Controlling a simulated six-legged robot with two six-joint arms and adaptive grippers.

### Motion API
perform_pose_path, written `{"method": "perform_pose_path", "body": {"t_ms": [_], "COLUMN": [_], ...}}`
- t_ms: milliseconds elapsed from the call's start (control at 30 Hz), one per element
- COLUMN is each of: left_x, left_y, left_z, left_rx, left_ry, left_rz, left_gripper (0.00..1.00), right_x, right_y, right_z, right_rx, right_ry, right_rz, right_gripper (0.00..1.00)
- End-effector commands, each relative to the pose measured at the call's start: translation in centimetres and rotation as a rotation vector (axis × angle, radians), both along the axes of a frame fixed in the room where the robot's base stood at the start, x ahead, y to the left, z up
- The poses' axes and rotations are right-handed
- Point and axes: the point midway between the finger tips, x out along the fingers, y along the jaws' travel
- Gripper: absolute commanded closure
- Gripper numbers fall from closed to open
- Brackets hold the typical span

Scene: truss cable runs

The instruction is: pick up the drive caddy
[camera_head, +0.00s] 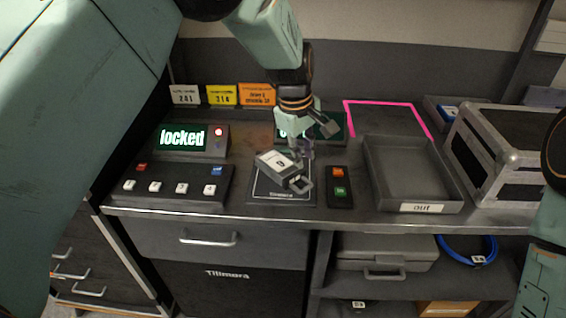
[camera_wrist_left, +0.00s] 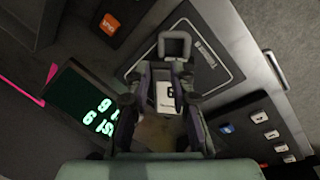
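The drive caddy (camera_head: 274,161) is a grey block with a white label and a loop handle at its front end. It lies at an angle over a dark printed pad (camera_head: 262,196); I cannot tell whether it touches the pad. My left gripper (camera_head: 301,152) points down at the caddy's rear part. In the left wrist view the caddy (camera_wrist_left: 166,96) sits between the two fingers of my left gripper (camera_wrist_left: 163,72), its handle beyond the fingertips. Whether both fingers press on it is unclear. My right gripper is out of view.
A lit "locked" box (camera_head: 182,138) and a button panel (camera_head: 172,187) stand left of the pad. A two-button box (camera_head: 340,188) and an "out" tray (camera_head: 412,172) are to the right. A green-lettered display (camera_head: 330,128) stands behind. A hard case (camera_head: 505,150) fills the right end.

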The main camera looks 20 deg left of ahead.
Motion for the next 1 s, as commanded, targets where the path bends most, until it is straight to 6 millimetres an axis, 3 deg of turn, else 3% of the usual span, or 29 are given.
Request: {"method": "perform_pose_path", "body": {"t_ms": [167, 700, 1000], "left_x": [-0.3, 0.4, 0.8], "left_y": [0.0, -0.7, -0.8], "left_z": [-0.5, -7.0, -7.6], "left_rx": [0.001, 0.000, 0.001], "left_ry": [0.002, 0.001, 0.000], "left_rz": [0.000, 0.001, 0.001], "left_gripper": [0.78, 0.78, 0.78], "right_x": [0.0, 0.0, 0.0], "right_y": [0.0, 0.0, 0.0], "right_z": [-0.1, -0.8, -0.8], "right_rx": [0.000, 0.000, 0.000], "right_ry": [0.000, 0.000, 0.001], "right_rz": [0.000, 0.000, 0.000], "right_gripper": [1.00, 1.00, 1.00]}}
